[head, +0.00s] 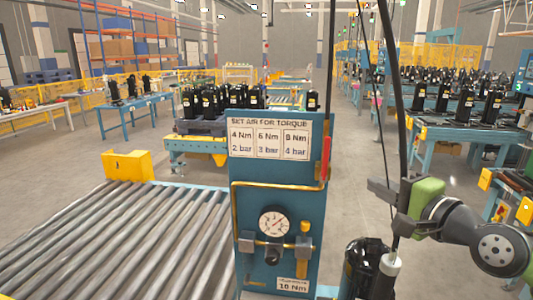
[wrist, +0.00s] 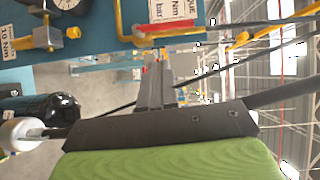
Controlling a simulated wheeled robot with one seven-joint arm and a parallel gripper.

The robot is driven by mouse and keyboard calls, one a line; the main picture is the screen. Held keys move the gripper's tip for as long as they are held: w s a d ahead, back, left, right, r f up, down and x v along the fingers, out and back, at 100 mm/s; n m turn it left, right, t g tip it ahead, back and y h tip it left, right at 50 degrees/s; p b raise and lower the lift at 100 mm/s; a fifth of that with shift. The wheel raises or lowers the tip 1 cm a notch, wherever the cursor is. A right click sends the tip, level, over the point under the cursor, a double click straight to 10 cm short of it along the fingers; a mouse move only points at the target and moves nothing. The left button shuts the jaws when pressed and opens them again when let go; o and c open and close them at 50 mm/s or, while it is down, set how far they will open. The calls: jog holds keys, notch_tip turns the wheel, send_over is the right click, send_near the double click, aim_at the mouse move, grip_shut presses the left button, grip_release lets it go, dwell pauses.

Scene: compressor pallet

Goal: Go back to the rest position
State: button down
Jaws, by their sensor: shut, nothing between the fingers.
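My gripper (head: 380,190), with a green body and dark grey fingers, is in the air at the right of the head view, right of the blue torque panel (head: 277,150). In the wrist view its fingers (wrist: 153,85) are together with nothing between them. A black compressor (head: 360,275) stands below it at the bottom of the head view, cut off by the edge. A white cylindrical piece (head: 390,263) on a dark rod stands at the compressor's top right; I cannot tell whether they touch. The compressor (wrist: 45,112) also shows at the left of the wrist view.
The panel carries a pressure gauge (head: 273,222), yellow pipes and a red handle (head: 326,157). Black cables hang from above close beside my gripper. A roller conveyor (head: 120,240) lies at left. A blue table (head: 470,132) with several compressors stands at right. Open floor lies between.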

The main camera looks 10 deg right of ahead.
jog(key=s+a+f+n+g+h, duration=0.1)
jog(key=s+a+f+n+g, duration=0.25)
jog(key=a+f+n, duration=0.55)
jog(key=s+a+f+n+g+h, duration=0.1)
jog(key=s+f+n+g+h, duration=0.1)
jog(key=s+f, duration=0.3)
jog(key=s+a+f+n+g+h, duration=0.2)
jog(key=s+f+g, duration=0.3)
jog(key=s, duration=0.9)
jog(key=shift+s+f+n, duration=0.3)
jog(key=shift+f+n, duration=0.05)
jog(key=shift+n, duration=0.15)
jog(key=shift+g, duration=0.25)
jog(key=shift+a, duration=0.15)
